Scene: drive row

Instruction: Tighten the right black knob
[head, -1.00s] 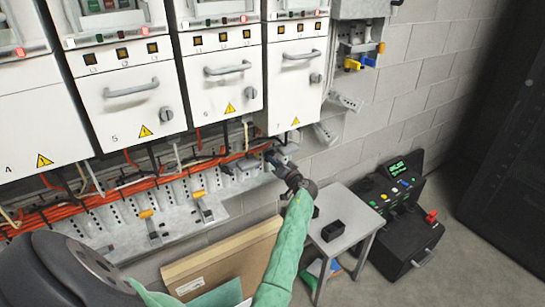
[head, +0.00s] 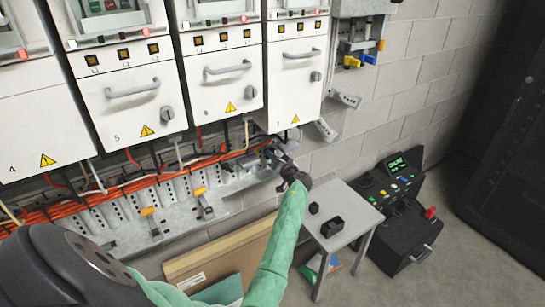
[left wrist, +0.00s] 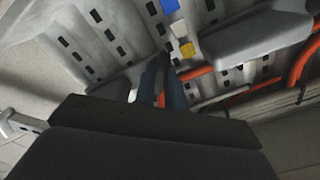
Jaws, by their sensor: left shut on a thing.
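My left gripper (head: 274,157) reaches to the right end of the metal rail under cabinet 7. Its green-sleeved arm comes up from the bottom of the head view. In the left wrist view its two dark bluish fingers (left wrist: 163,85) point up the picture towards the slotted metalwork and are close together. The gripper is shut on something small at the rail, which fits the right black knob. The knob itself is hidden by the fingers and wrist, so its shape and seating cannot be told. My right gripper is not in view.
Orange cables (head: 120,188) run along the slotted rail (head: 235,184) beside the gripper. White cabinets (head: 222,85) stand above. A small grey table (head: 352,212) holds an open black box (head: 332,226) and a small black block (head: 313,208). A black case (head: 408,242) stands to the right.

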